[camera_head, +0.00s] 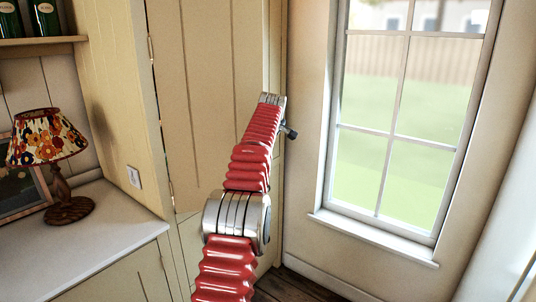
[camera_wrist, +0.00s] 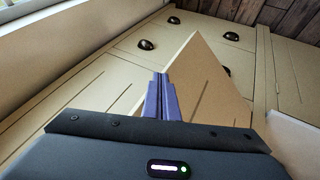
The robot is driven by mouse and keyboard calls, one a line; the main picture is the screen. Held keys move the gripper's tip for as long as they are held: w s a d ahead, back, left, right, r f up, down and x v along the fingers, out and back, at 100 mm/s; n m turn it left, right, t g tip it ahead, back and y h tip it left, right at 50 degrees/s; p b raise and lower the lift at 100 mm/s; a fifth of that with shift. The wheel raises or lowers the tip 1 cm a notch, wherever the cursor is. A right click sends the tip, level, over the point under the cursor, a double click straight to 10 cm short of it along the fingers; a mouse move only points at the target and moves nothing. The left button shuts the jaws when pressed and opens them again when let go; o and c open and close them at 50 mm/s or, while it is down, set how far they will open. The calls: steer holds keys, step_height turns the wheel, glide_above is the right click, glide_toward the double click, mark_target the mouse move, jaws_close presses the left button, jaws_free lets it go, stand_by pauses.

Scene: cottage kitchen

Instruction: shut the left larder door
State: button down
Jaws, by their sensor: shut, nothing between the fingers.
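A tall cream plank door (camera_head: 205,60) with hinges along its left edge stands behind my arm in the head view; I take it for the left larder door. How far it stands open is hard to tell there. In the wrist view a tan panel (camera_wrist: 207,85) juts toward the camera at an angle to the cream fronts, probably this door. My gripper (camera_wrist: 158,82) shows blue fingers, shut and empty, overlapping the panel's left side. I cannot tell whether they touch it. In the head view the fingers are not clear behind the arm's end.
Several dark knobs, one of them a round knob (camera_wrist: 146,44), sit on cream fronts in the wrist view. Wooden floor (camera_wrist: 285,17) shows beyond. In the head view a window (camera_head: 400,120) is at right, and a counter (camera_head: 100,225) with a lamp (camera_head: 48,150) is at left.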

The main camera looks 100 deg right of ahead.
steer(key=shift+d, duration=0.8)
steer(key=shift+d+f, duration=0.1)
steer(key=shift+f, duration=0.05)
steer(key=shift+r, duration=0.3)
steer(key=v, duration=1.3)
steer(key=shift+a, duration=0.25)
steer(key=shift+r, duration=0.1)
